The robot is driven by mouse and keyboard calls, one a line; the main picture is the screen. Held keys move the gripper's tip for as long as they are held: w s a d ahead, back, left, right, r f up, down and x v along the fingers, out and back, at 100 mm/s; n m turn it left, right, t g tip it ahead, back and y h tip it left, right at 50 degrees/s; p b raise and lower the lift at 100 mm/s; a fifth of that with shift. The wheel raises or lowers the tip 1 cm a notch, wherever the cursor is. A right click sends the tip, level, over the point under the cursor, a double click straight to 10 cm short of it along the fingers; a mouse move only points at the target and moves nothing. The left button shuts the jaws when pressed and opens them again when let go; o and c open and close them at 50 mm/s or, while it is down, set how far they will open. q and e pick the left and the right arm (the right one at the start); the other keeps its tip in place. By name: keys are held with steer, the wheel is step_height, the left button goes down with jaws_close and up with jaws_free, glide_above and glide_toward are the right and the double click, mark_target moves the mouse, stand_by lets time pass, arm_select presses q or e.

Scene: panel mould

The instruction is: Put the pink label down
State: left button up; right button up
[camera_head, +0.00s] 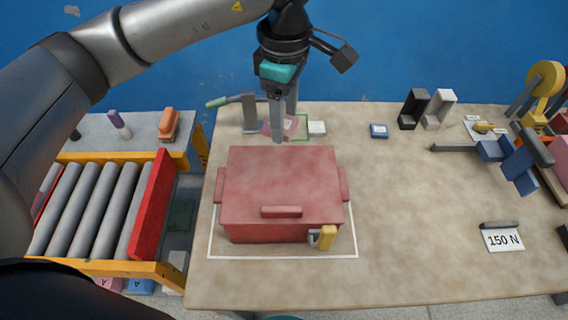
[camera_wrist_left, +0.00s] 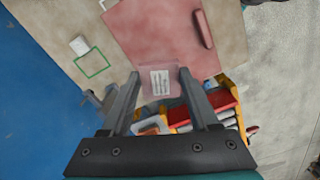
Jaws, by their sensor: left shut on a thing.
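My left gripper (camera_head: 279,134) points down behind the red box, at the back left of the table. It is shut on the pink label (camera_head: 270,128), a thin pale-pink piece partly hidden by the fingers. In the left wrist view the pink label (camera_wrist_left: 160,81) sits between the fingertips of my left gripper (camera_wrist_left: 160,86), with a white printed patch facing the camera. A green outlined rectangle (camera_head: 306,126) is on the table just right of the fingers; it also shows empty in the wrist view (camera_wrist_left: 93,65). My right gripper is not in view.
The red lidded box (camera_head: 281,187) stands inside a white outline, with a yellow padlock-like piece (camera_head: 327,238) at its front. A white block (camera_head: 317,128) lies beside the green outline. A green-handled clamp (camera_head: 249,113) stands close left. The table's middle right is mostly clear.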

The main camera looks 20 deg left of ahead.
mark_target(285, 173)
arm_select(q)
step_height(285, 173, down, 14)
steer(key=shift+r, duration=0.25)
steer(key=shift+b, duration=0.3)
steer(key=shift+f, duration=0.1)
steer(key=o, duration=1.3)
steer(key=shift+o, duration=0.2)
step_height(285, 173, up, 12)
steer(key=shift+r, duration=0.15)
